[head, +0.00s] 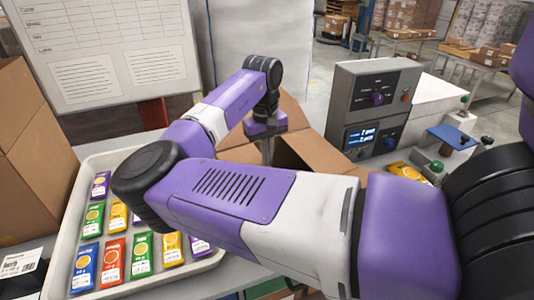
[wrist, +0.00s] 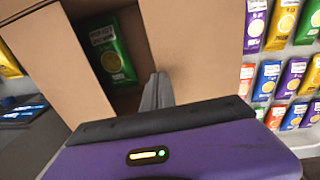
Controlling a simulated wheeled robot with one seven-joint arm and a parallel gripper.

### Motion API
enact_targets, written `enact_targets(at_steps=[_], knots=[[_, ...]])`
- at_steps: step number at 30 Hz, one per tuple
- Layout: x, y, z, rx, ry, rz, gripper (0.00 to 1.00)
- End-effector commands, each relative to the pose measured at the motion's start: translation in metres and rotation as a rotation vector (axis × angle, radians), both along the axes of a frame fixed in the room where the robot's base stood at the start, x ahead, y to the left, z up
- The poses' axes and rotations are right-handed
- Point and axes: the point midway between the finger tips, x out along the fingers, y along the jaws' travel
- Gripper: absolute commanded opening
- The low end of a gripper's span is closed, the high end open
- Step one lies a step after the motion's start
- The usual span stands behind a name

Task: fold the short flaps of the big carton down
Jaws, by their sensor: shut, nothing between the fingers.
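The brown open carton (head: 312,152) stands behind my arm in the head view, largely hidden by it. In the wrist view one broad cardboard panel (wrist: 195,48) spans the right of the opening and another panel (wrist: 35,62) lies on the left. Between them the dark interior shows a green packet (wrist: 112,55) inside. My gripper (head: 266,150) points down at the carton. In the wrist view its fingers (wrist: 156,92) are shut together, empty, by the right panel's near edge. Whether they touch the cardboard I cannot tell.
A pale tray (head: 88,172) of colourful packets lies left of the carton. A tall brown box (head: 30,140) stands at the far left. A grey control unit (head: 371,108) stands close on the right, with a yellow packet (head: 407,171) near it. A whiteboard (head: 105,50) stands behind.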

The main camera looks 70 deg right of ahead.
Motion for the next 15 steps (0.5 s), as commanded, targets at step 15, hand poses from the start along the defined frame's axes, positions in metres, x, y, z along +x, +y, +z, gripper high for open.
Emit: enact_targets(at_steps=[15], knots=[[-0.003, -0.001, -0.018, 0.006, 0.006, 0.001, 0.00]])
